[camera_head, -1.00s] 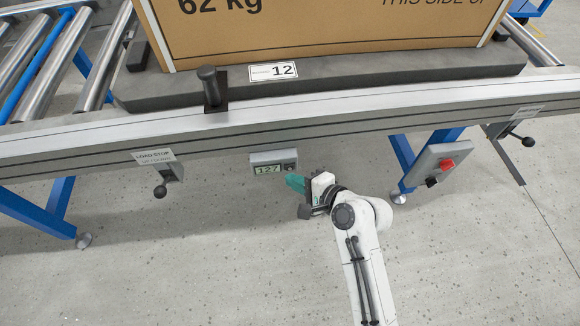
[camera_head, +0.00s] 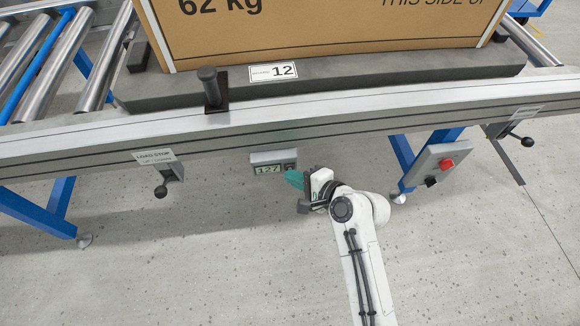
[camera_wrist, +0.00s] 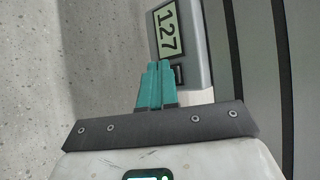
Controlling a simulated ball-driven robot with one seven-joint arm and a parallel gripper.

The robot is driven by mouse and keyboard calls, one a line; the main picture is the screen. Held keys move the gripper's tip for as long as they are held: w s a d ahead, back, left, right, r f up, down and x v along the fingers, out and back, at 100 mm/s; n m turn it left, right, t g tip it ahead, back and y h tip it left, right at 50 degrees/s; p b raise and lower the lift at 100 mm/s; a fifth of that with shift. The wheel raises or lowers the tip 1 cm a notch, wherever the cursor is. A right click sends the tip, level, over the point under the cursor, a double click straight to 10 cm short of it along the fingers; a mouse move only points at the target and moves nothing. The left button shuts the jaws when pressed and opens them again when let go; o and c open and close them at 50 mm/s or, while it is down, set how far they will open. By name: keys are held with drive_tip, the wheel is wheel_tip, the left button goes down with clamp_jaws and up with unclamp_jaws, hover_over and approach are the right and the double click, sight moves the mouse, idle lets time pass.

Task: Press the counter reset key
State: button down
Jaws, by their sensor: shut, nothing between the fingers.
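The counter (camera_head: 259,158) is a small grey box under the conveyor's side rail, and its display (camera_head: 268,170) reads 127. Its dark reset key (camera_head: 290,166) sits to the right of the display. In the wrist view the counter (camera_wrist: 197,52) is turned on its side, and the key (camera_wrist: 179,73) shows as a dark patch just past the fingertips, partly hidden by them. My gripper (camera_head: 293,177) has teal fingers, shut and empty, at the lower right corner of the counter. Its fingertips (camera_wrist: 158,66) appear very close to the key; I cannot tell whether they touch.
The conveyor rail (camera_head: 380,119) runs just above the counter. A lever marked load stop (camera_head: 161,190) hangs to the left. A box with a red button (camera_head: 447,164) and another lever (camera_head: 527,141) are at right. A large carton (camera_head: 330,35) stands above. The floor below is clear.

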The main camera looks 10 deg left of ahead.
drive_tip(key=shift+w, duration=0.3)
drive_tip(key=shift+s+r, duration=0.1)
idle(0.5)
drive_tip(key=shift+s+d+p, duration=0.2)
drive_tip(key=shift+s+p, duration=0.5)
drive_tip(key=shift+s, duration=0.1)
drive_tip(key=shift+s+d+p, duration=0.25)
drive_tip(key=shift+s+p, duration=0.3)
drive_tip(key=shift+s, duration=0.25)
drive_tip(key=shift+s+d+p, duration=0.2)
drive_tip(key=shift+s+p, duration=0.3)
drive_tip(key=shift+s, duration=0.25)
drive_tip(key=shift+s+d+p, duration=0.25)
drive_tip(key=shift+s+p, duration=0.3)
drive_tip(key=shift+s, duration=0.25)
